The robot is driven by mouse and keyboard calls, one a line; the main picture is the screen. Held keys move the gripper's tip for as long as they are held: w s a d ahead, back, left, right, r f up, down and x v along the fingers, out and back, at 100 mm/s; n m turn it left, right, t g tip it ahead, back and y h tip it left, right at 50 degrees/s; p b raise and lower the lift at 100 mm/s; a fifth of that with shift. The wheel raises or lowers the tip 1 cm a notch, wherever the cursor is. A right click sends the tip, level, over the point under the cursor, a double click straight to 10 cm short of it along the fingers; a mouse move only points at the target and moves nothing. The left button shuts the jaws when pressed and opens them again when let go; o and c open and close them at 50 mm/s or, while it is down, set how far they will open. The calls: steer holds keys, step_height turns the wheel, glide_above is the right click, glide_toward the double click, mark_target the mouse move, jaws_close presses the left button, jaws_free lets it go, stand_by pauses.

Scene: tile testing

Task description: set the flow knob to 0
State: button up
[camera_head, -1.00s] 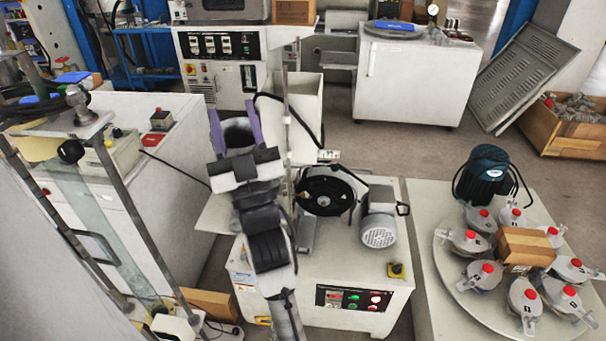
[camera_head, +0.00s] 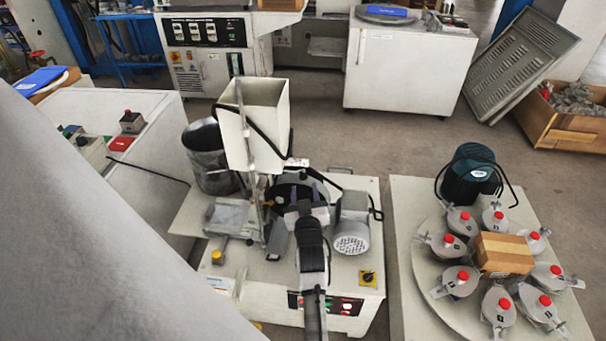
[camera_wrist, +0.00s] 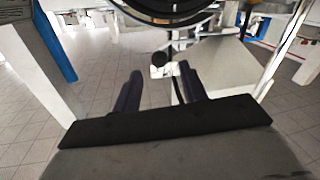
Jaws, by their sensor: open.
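My gripper (camera_head: 308,188) is over the machine below the white hopper (camera_head: 252,125), its two purple fingers apart and empty. In the wrist view, a round black knob (camera_wrist: 158,59) on a small white fitting shows just beyond and between the fingertips of my gripper (camera_wrist: 160,82); I see no contact. It may be the flow knob, but I see no label or scale, so its setting cannot be read. A knob on a yellow plate (camera_head: 368,278) is at the machine's front right. My arm partly hides the front control panel (camera_head: 340,304).
A grey motor (camera_head: 350,225) stands close to the right of my gripper. A metal bucket (camera_head: 210,160) is left of the hopper. A round table (camera_head: 475,318) with several red-capped jars is at the right. Floor shows behind the machine.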

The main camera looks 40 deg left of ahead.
mark_target(303, 180)
steer(key=x, duration=0.6)
steer(key=shift+w+a+p, duration=0.1)
steer(key=shift+w+p, duration=0.05)
steer(key=shift+p, duration=0.25)
jaws_close()
